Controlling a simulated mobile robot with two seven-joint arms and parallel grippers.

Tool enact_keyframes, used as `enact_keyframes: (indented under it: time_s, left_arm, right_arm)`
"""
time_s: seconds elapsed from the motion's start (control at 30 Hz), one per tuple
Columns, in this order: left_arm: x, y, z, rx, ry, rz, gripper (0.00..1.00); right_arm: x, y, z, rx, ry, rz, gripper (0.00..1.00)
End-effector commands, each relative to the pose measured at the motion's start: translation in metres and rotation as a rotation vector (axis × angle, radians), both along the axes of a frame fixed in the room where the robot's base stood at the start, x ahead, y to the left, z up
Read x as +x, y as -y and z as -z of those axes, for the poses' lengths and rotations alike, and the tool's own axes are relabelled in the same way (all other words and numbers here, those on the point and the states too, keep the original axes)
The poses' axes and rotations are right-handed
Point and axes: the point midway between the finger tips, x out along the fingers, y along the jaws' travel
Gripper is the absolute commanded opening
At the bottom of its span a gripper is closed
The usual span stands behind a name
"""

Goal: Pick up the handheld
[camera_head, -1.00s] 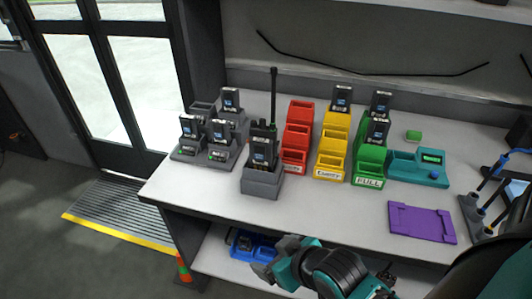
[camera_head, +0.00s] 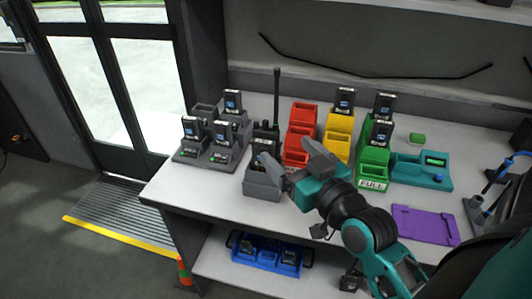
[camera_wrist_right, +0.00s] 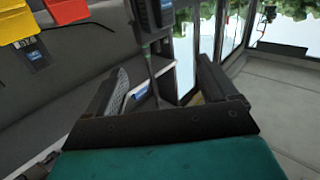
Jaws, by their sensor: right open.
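The handheld (camera_head: 266,131) is a black radio with a tall antenna, upright in a grey dock (camera_head: 262,186) near the table's front left edge. My right gripper (camera_head: 288,158) is open and empty, just right of and in front of the radio, and hides part of it and the dock. In the right wrist view the gripper's two fingers (camera_wrist_right: 168,82) are spread. The handheld (camera_wrist_right: 148,14) shows at the top of that view, with its antenna running down between the fingers, so the view is upside down. Touch cannot be made out. My left gripper is not in view.
A grey charger (camera_head: 207,158) with several batteries stands left of the dock. Red (camera_head: 302,117), yellow (camera_head: 337,142) and green (camera_head: 373,158) bins stand close on the right, then a teal tester (camera_head: 421,171) and a purple plate (camera_head: 426,224). A blue tray (camera_head: 266,255) lies on the lower shelf.

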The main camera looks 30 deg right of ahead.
Motion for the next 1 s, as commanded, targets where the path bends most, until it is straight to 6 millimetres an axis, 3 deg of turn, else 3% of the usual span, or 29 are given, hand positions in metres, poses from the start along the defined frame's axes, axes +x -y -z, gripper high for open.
enact_keyframes:
  time_s: [0.17, 0.5, 0.77, 1.0]
  left_arm:
    - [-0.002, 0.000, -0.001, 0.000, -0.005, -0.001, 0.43]
    - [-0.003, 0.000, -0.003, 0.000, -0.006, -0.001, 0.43]
    - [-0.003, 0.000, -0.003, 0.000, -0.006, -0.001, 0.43]
    - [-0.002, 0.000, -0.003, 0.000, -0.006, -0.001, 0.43]
  right_arm:
    - [0.016, 0.005, -0.006, 0.001, 0.028, 0.011, 0.86]
    - [0.066, 0.009, -0.004, 0.000, 0.023, 0.011, 0.86]
    - [0.081, 0.010, -0.003, -0.001, 0.021, 0.010, 0.86]
    - [0.114, 0.015, 0.001, 0.000, 0.023, 0.011, 0.86]
